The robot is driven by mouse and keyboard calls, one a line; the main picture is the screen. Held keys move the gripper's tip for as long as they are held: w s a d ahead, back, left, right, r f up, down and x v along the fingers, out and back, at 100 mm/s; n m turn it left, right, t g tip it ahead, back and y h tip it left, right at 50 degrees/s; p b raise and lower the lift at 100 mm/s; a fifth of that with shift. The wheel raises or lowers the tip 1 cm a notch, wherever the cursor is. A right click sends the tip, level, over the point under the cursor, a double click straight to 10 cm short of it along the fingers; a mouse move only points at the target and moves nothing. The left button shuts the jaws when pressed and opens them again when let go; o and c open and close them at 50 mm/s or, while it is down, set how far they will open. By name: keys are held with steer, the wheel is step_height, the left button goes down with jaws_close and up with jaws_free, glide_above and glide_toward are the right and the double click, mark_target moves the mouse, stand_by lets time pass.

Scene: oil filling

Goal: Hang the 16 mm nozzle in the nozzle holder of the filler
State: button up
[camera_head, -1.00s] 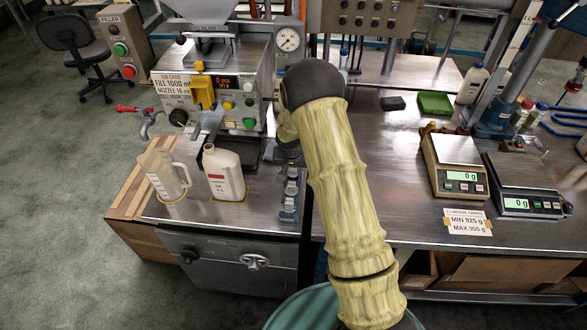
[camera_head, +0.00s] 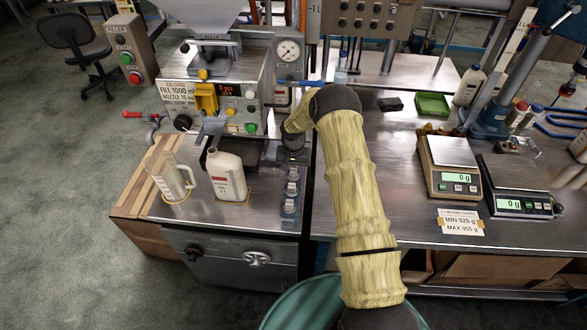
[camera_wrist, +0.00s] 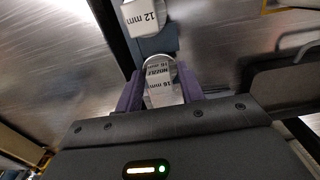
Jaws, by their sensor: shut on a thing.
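My gripper (camera_wrist: 160,88) is shut on the 16 mm nozzle (camera_wrist: 161,78), whose white label reads "16 mm NOZZLE" between the purple fingers in the wrist view. In the head view my gripper (camera_head: 292,142) is a dark shape right of the filler, behind the nozzle stands; the held nozzle is hidden there. The filler (camera_head: 262,72) stands at the back left, with a yellow part (camera_head: 206,98) on its front. Its card (camera_head: 178,92) reads fill 1000 ml, nozzle 16 mm. I cannot make out the nozzle holder clearly.
A 12 mm labelled piece (camera_wrist: 144,16) is just beyond my fingers. Several small nozzle stands (camera_head: 290,190) line the filler bench's right side. A white bottle (camera_head: 226,175) and clear jug (camera_head: 170,180) stand left. Scales (camera_head: 447,150) are on the right table.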

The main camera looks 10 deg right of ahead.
mark_target(292, 172)
steer(key=shift+f, duration=0.2)
steer(key=o, duration=1)
steer(key=shift+r, duration=0.1)
steer(key=shift+w+r, duration=0.1)
steer(key=shift+r, duration=0.05)
steer(key=r+b, duration=0.1)
steer(key=r, duration=0.1)
steer(key=r+b, duration=0.1)
steer(key=r, duration=0.1)
steer(key=r+b, duration=0.1)
steer(key=r, duration=0.1)
steer(key=shift+s+a+r, duration=0.15)
steer(key=shift+s+a, duration=0.1)
steer(key=shift+r, duration=0.35)
